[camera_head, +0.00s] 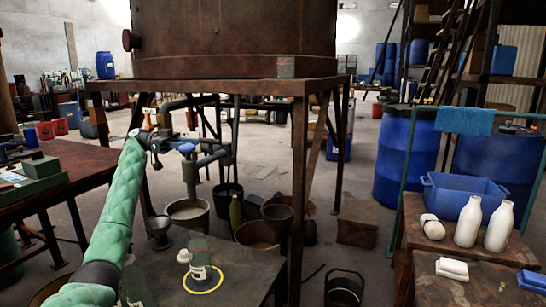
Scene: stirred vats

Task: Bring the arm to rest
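My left arm (122,190) in a green sleeve reaches up from the lower left. Its dark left gripper (168,146) is at the pipework under the large brown vat (235,35), beside a small blue part (187,147) that looks like a valve handle. The fingers are small and dark against the pipes. I cannot tell whether they are open or shut, or whether they touch the blue part. Below the pipe (190,180) stands a bucket (188,214) with pale contents. My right gripper is not in view.
A dark low table (235,262) in front carries a small white bottle (200,268) in a yellow ring. A wooden workbench (75,165) is at left. At right are blue drums (405,155), a blue crate (460,195) and white bottles (468,222). The vat's rusty legs (299,190) stand close.

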